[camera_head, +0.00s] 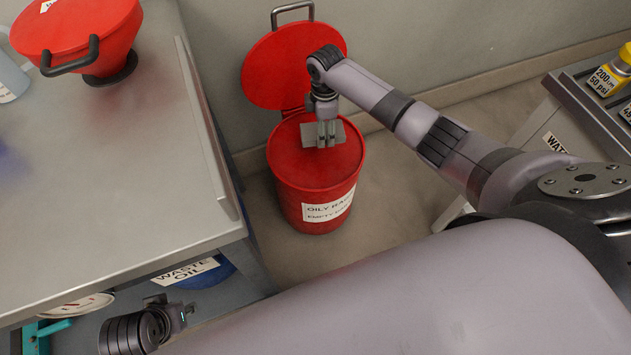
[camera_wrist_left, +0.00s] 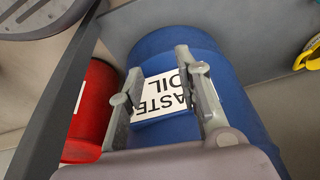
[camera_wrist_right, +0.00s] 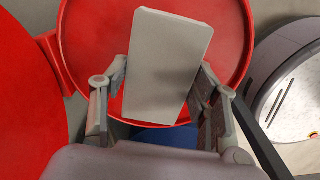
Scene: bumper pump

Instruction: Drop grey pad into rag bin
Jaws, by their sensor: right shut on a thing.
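The grey pad (camera_head: 322,134) is a flat rectangular piece. My left gripper (camera_head: 180,312) is at the lower left, away from the bin. In the left wrist view its fingers (camera_wrist_left: 165,95) are apart and empty.
A metal bench (camera_head: 120,170) is left of the bin, carrying a red funnel-shaped container (camera_head: 80,30). A blue waste oil drum (camera_wrist_left: 180,50) is in front of my left gripper. At right, a cart (camera_head: 580,100) holds yellow-capped bottles. Floor right of the bin is clear.

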